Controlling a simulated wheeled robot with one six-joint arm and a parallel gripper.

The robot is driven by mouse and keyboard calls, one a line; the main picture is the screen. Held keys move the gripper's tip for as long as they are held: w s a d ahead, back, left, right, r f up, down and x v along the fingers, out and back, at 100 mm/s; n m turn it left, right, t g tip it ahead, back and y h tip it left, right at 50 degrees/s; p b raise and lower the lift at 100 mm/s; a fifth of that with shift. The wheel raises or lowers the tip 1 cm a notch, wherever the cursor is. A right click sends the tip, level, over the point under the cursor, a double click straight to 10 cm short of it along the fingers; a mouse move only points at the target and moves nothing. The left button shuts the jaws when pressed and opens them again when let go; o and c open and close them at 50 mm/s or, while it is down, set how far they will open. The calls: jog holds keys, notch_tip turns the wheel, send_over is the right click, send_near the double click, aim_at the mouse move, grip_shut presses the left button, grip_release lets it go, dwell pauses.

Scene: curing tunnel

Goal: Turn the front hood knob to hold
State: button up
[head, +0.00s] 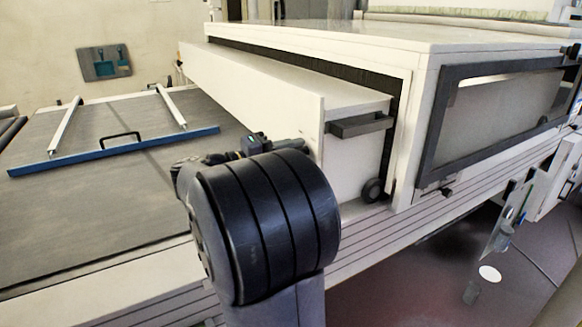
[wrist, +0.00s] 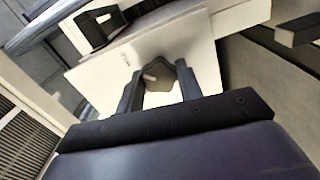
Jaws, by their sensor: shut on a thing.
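The front hood knob (wrist: 161,74) is a small dark grey knob with a pale mark on it, on a white panel in the wrist view. My gripper (wrist: 157,80) has one dark finger on each side of the knob and is shut on it. Which setting the pale mark points to cannot be read. In the head view the white front hood (head: 270,85) projects from the tunnel, and my black arm joint hides the gripper and the knob.
A dark handle (head: 360,125) and a dark round wheel (head: 372,190) are on the hood's end. The tunnel's framed window (head: 500,105) is at right. A blue-edged frame (head: 115,152) lies on the grey belt (head: 85,215) at left. The belt is otherwise clear.

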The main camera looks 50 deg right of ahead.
jog(key=shift+m+b, duration=0.35)
jog(key=shift+m, duration=0.05)
jog(key=o, duration=1)
jog(key=shift+a, duration=0.15)
jog(key=v, duration=1)
jog(key=shift+a+p, duration=0.3)
jog(key=shift+d, duration=0.1)
jog(key=x, duration=1)
jog(key=shift+d, duration=0.35)
